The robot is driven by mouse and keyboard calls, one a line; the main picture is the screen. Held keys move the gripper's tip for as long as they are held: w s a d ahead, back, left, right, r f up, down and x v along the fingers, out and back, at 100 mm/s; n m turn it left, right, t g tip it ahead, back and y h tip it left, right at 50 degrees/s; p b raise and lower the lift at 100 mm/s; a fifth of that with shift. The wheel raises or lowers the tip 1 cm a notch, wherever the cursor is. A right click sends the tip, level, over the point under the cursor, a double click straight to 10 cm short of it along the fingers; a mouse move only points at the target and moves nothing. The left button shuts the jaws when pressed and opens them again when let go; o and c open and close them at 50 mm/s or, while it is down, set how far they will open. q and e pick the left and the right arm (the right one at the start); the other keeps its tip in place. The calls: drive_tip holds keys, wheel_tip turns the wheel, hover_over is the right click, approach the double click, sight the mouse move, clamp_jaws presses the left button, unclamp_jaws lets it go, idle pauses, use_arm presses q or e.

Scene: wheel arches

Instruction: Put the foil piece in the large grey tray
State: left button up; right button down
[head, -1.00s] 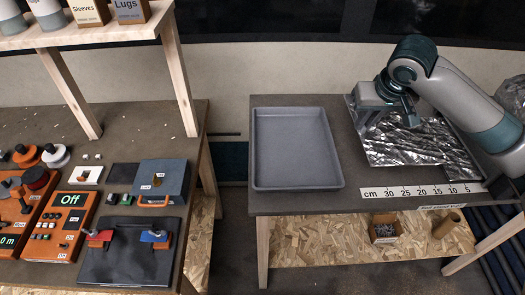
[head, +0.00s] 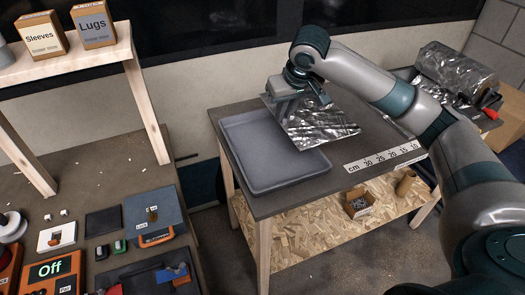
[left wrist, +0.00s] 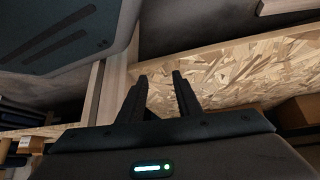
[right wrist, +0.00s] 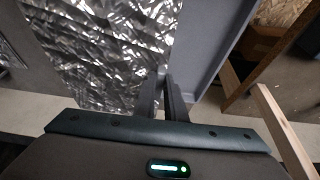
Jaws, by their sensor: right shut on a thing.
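The foil piece (head: 318,128) is a crinkled silver sheet. My right gripper (head: 312,98) is shut on its edge, and the sheet also fills the upper left of the right wrist view (right wrist: 105,45), beside the closed fingers (right wrist: 170,90). The large grey tray (head: 262,184) lies on the table. In the head view the foil overlaps the tray's far right part; I cannot tell how high above it the foil is. My left gripper (left wrist: 160,82) shows only in the left wrist view, with its fingers apart and nothing between them.
A centimetre scale strip (head: 384,156) lies at the table's front right. A foil roll (head: 455,70) stands at the back right. A small box (head: 358,203) sits on the chipboard shelf (head: 300,222) below.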

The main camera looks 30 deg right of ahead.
sight(244, 158)
drive_tip(key=shift+d, duration=0.2)
